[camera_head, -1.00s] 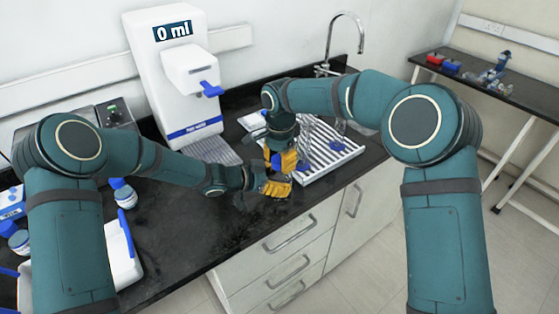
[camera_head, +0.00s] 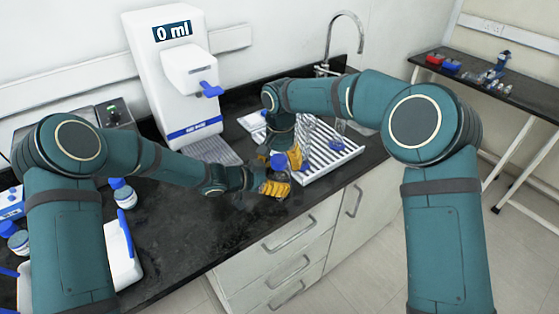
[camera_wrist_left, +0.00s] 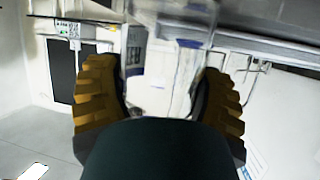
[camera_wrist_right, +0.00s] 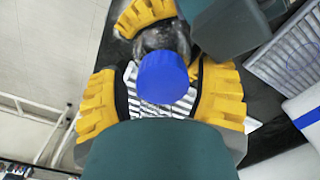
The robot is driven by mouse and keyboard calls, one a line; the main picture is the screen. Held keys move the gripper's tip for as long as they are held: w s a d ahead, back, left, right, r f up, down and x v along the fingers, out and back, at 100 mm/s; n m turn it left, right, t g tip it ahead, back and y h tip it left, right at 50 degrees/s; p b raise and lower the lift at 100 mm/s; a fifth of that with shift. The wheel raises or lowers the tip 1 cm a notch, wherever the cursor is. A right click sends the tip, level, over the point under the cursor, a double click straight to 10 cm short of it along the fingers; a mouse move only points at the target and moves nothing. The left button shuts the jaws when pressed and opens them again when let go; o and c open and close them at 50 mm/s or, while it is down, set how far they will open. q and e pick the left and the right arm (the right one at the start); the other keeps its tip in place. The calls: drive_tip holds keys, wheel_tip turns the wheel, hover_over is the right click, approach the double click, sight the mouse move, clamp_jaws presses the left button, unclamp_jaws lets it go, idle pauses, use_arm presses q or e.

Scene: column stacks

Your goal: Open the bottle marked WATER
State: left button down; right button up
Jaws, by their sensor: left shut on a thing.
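A clear bottle with a pale label shows blurred in the left wrist view (camera_wrist_left: 165,75); no lettering on it can be read. My left gripper (camera_head: 276,188) is shut on its body. The bottle's blue cap (camera_head: 278,160) faces up between my grippers; in the right wrist view the cap (camera_wrist_right: 163,78) is seen from above. My right gripper (camera_wrist_right: 163,100) is over it with its fingers spread on both sides, and small gaps show between fingers and cap. In the head view, the right gripper's wrist hides part of this. I cannot tell whether the cap is loose.
Other blue-capped bottles (camera_head: 122,192) stand on the dark counter (camera_head: 180,225) at left, near a white tray (camera_head: 122,255). A white dispenser reading "0 ml" (camera_head: 185,110) stands behind. A ribbed drainer (camera_head: 335,152) lies close behind my grippers. The counter's front edge is close.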

drive_tip(key=shift+a+r, duration=0.1)
drive_tip(key=shift+r, duration=0.05)
drive_tip(key=shift+o, duration=0.3)
drive_tip(key=shift+r, duration=2.2)
drive_tip(key=m, duration=0.2)
drive_tip(key=r+m, duration=0.1)
drive_tip(key=m, duration=0.2)
drive_tip(key=shift+r+m, duration=0.35)
drive_tip(key=shift+m, duration=0.05)
drive_tip(key=m, duration=0.2)
drive_tip(key=r+m, duration=0.1)
drive_tip(key=m, duration=0.2)
drive_tip(key=shift+r, duration=0.2)
drive_tip(key=shift+m, duration=0.5)
drive_tip(key=shift+f, duration=3.9)
clamp_jaws()
